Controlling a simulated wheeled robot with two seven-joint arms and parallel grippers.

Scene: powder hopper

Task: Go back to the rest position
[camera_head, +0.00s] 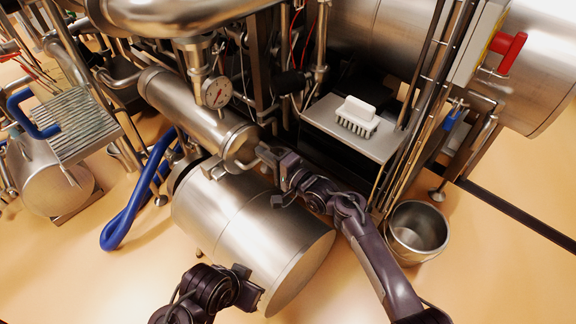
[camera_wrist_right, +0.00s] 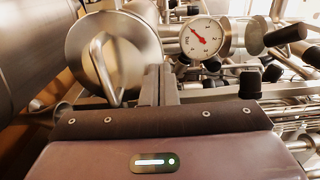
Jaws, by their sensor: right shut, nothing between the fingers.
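My right gripper (camera_head: 264,156) is in the middle of the head view, close to the end of a horizontal steel cylinder (camera_head: 205,120) and above a large steel drum (camera_head: 250,230). Its fingers also show in the right wrist view (camera_wrist_right: 160,85); they are together and hold nothing. In that view a round steel lid (camera_wrist_right: 125,60) with a curved handle (camera_wrist_right: 102,68) lies just beyond and left of the fingers. I cannot tell whether they touch the handle. My left gripper (camera_head: 252,288) is at the bottom of the head view, beside the drum; its finger gap is unclear.
A pressure gauge (camera_head: 217,92) stands above the cylinder. A white brush (camera_head: 356,115) sits on a metal shelf (camera_head: 330,122). A steel bucket (camera_head: 418,232) stands on the floor right of my right arm. Floor at lower left is clear.

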